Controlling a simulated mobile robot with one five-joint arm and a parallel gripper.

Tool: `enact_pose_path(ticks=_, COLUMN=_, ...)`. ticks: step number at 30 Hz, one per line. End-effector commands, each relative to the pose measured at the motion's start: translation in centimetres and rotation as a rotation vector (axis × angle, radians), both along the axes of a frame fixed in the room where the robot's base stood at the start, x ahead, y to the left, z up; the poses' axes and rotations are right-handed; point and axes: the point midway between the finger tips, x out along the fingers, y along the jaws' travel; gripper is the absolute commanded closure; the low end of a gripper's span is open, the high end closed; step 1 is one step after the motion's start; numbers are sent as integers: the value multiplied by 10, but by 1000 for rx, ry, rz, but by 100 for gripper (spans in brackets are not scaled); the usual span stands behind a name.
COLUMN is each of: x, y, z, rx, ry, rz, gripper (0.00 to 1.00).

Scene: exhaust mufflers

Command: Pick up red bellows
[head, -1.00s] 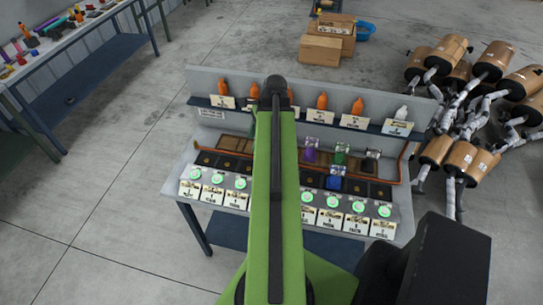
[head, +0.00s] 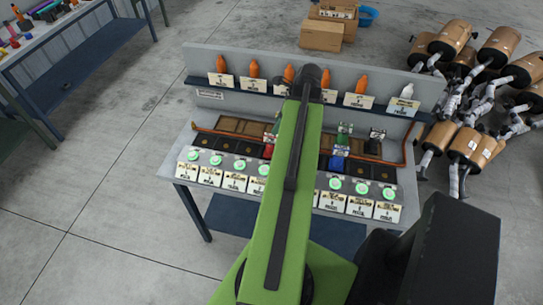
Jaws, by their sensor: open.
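A small red item (head: 268,150), likely the red bellows, stands in the back part of the grey workbench (head: 172,165). It is just left of my green arm (head: 290,190), which may hide part of it. A greenish bit shows just behind it. My arm stretches forward over the middle of the bench and ends in a dark joint near the shelf. My gripper is hidden beyond the arm, so its distance from the red item cannot be seen.
Green (head: 344,136), blue (head: 338,161) and black (head: 376,141) items stand right of my arm. Orange bottles (head: 375,82) and a white one (head: 407,91) line the shelf. Several mufflers (head: 470,145) lie on the right. Another table (head: 70,45) is at left; floor between is clear.

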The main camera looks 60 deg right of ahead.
Motion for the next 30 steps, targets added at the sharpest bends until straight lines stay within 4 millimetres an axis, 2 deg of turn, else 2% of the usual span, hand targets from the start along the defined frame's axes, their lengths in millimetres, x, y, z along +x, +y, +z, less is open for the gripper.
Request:
enact_pose_path(ticks=1, x=4, y=1, z=-20, rx=0, ry=0, rz=2, gripper=55)
enact_pose_path(ticks=3, x=8, y=3, z=-27, rx=0, ry=0, rz=2, gripper=55)
enact_pose_path(ticks=8, x=10, y=3, z=-26, rx=1, ry=0, rz=1, gripper=55)
enact_pose_path(ticks=11, x=12, y=4, z=-32, rx=1, ry=0, rz=1, gripper=55)
enact_pose_path(ticks=19, x=25, y=8, z=-75, rx=0, ry=0, rz=3, gripper=55)
enact_pose_path(ticks=27, x=27, y=9, z=-73, rx=0, ry=0, rz=1, gripper=55)
enact_pose_path(ticks=30, x=27, y=9, z=-73, rx=0, ry=0, rz=1, gripper=68)
